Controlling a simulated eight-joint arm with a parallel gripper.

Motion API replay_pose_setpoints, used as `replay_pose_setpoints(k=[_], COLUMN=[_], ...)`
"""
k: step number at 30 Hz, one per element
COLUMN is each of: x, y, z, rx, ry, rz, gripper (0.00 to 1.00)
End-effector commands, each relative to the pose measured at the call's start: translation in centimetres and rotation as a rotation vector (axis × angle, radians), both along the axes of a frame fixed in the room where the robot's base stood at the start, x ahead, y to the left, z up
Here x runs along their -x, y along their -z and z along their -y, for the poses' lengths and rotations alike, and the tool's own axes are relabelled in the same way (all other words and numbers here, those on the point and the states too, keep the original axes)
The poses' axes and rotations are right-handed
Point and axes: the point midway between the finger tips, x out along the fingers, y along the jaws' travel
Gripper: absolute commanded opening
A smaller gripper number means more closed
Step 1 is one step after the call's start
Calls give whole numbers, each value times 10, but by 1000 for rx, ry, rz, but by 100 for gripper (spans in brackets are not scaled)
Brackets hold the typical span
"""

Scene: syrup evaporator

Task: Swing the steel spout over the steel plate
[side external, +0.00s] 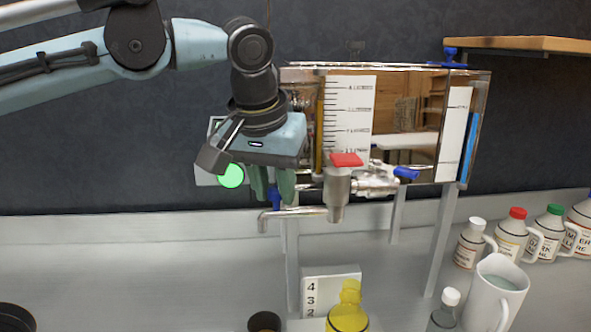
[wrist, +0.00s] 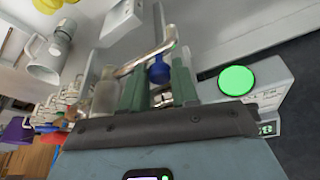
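The steel spout (side external: 300,212) runs left from the upright valve body (side external: 337,195) with a red top, and its end (side external: 262,222) bends down. In the wrist view the spout (wrist: 147,58) crosses beyond my fingertips. A blue knob (side external: 274,197) stands on the spout; it also shows in the wrist view (wrist: 159,70). My gripper (side external: 273,190) points down with its green fingers (wrist: 159,80) apart, one on each side of the knob. I cannot tell whether they touch it. I cannot clearly make out the steel plate.
A white numbered block (side external: 330,285) and a yellow bottle (side external: 348,310) stand below the spout. A white mug (side external: 497,290) and several jugs (side external: 513,236) stand to the right. The evaporator tank (side external: 405,120) is behind, with a green-lit box (side external: 231,176) by my gripper.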

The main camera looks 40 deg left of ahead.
Motion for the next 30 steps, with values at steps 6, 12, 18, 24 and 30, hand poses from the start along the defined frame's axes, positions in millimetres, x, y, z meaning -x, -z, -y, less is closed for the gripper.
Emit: replay_pose_setpoints(k=[6,12,18,24,30], x=[0,0,3,8,13], y=[0,0,0,0,0], z=[0,0,4,11,18], rx=[0,0,0,1,2], ry=[0,0,2,4,4], rz=[0,0,0,0,2], gripper=[8,8,8,8,8])
